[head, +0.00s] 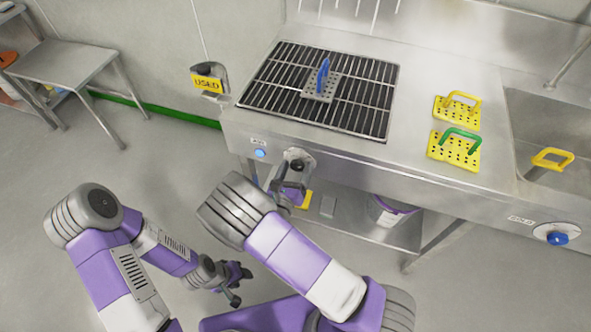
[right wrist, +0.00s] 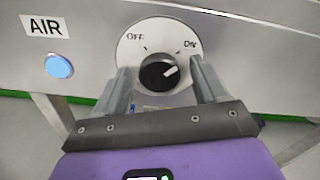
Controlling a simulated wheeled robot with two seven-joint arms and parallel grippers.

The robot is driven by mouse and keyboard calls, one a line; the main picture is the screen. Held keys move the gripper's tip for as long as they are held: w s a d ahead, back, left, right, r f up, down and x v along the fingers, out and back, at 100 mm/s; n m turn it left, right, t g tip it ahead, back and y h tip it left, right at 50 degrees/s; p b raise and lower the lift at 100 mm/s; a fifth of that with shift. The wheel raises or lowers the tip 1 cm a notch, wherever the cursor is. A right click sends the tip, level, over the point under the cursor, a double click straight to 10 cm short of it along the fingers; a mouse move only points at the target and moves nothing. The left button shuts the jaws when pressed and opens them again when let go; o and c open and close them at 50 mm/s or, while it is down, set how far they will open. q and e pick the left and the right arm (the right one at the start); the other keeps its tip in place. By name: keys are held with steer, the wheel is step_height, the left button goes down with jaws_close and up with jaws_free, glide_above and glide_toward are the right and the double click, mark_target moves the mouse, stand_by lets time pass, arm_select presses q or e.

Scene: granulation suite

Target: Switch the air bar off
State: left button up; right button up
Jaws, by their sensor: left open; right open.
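The air bar's black knob (right wrist: 158,74) sits on a round white plate marked OFF at upper left and ON at upper right. Its white pointer aims up and right, toward ON. An AIR label (right wrist: 45,27) and a lit blue lamp (right wrist: 59,67) are left of it. My right gripper (right wrist: 161,84) is open, one finger on each side of the knob in the right wrist view; I cannot tell if they touch it. In the head view my right gripper (head: 290,187) is at the bench front, partly hiding the dial. My left gripper (head: 235,284) is open, low over the floor.
A black grate (head: 270,93) on the steel bench holds a perforated plate with a blue handle (head: 323,75). Yellow plates (head: 440,152) lie to its right, by a sink. A USED holder (head: 207,83) hangs left.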

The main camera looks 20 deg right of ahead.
steer(key=shift+c, duration=0.5)
steer(key=c, duration=1)
steer(key=shift+o, duration=0.2)
steer(key=shift+r+n+p, duration=0.15)
steer(key=shift+n+p, duration=0.65)
steer(key=shift+p, duration=0.4)
steer(key=n+p, duration=0.3)
steer(key=shift+p, duration=0.4)
steer(key=n+p, duration=0.2)
steer(key=n, duration=0.1)
steer(key=n+p, duration=0.3)
steer(key=n, duration=0.1)
steer(key=shift+n, duration=0.3)
steer(key=n+p, duration=0.1)
steer(key=n, duration=0.1)
steer(key=shift+n, duration=0.3)
steer(key=shift+n+p, duration=0.5)
steer(key=shift+n, duration=1)
